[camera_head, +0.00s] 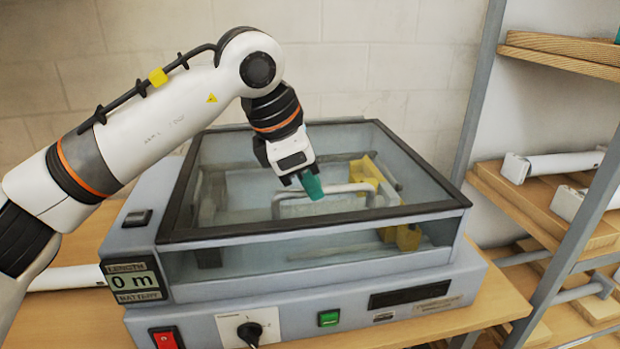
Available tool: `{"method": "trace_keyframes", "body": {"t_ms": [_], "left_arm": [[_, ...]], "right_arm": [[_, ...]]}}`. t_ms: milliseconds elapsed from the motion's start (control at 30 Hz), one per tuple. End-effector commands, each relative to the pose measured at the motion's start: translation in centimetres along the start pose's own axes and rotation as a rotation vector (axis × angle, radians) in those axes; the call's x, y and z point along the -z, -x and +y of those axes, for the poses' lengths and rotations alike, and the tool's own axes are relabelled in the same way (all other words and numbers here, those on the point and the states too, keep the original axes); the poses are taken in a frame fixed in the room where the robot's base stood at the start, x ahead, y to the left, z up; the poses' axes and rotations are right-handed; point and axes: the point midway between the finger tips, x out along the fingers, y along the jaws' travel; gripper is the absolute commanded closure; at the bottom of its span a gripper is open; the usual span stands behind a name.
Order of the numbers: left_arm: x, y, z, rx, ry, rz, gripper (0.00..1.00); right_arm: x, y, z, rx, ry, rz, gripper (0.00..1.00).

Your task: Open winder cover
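The winder cover (330,237) is a clear, box-like lid with a dark frame. My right gripper is not in view.
A metal shelf with wooden boards (530,205) stands close on the right. A wall is behind.

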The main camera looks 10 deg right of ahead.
Motion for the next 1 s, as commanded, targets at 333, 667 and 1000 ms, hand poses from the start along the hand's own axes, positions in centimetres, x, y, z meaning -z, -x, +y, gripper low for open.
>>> {"method": "trace_keyframes", "body": {"t_ms": [333, 667, 1000], "left_arm": [[0.1, 0.1, 0.0, -0.003, 0.000, 0.000, 1.00], [1.5, 3.8, -1.5, -0.069, 0.032, -0.001, 1.00], [4.6, 11.2, -6.1, -0.113, 0.052, -0.001, 1.00]], "right_arm": [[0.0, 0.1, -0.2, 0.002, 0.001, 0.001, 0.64], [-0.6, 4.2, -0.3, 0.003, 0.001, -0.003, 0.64], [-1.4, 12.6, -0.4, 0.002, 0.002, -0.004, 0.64]]}}
